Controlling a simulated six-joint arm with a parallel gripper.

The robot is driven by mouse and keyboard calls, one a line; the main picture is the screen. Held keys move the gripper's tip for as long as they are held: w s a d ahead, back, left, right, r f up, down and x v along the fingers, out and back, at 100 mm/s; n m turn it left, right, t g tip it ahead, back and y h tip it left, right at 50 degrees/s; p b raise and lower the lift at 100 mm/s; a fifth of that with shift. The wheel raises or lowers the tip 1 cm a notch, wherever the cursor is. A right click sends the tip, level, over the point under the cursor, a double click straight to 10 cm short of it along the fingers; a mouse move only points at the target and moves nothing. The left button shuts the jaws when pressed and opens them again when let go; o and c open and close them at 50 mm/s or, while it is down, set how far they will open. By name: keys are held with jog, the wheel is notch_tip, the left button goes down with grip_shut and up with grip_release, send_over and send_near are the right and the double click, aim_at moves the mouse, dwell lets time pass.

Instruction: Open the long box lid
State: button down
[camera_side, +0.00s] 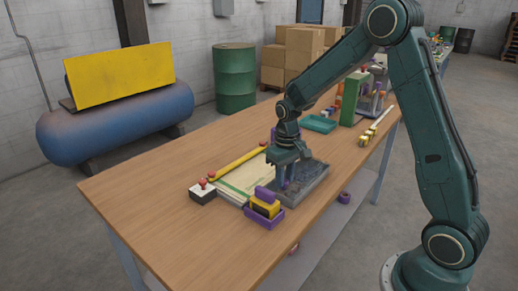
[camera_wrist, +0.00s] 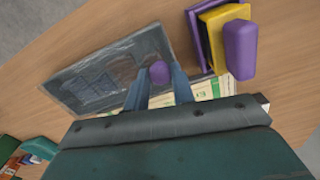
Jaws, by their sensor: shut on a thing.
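The long box (camera_side: 312,180) is a low, dark grey, flat box on the wooden table below my gripper. Its grey lid surface (camera_wrist: 95,70) fills the left middle of the wrist view and looks shut. A small purple knob (camera_wrist: 159,71) stands at the lid's right end. My gripper (camera_side: 288,182) points down at the box, and in the wrist view its two blue-grey fingers (camera_wrist: 159,80) close on the knob from both sides. The fingers hide part of the knob in the side view.
A teal tray (camera_side: 318,124) is farther back. The table's left part is clear.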

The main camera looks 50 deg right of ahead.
jog(key=d, duration=2)
jog(key=c, duration=1.2)
grip_release()
jog(key=shift+a, duration=0.1)
jog(key=shift+o, duration=0.2)
jog(key=shift+r, duration=0.15)
notch_tip(320, 180, up, 14)
jog(key=shift+f, duration=0.2)
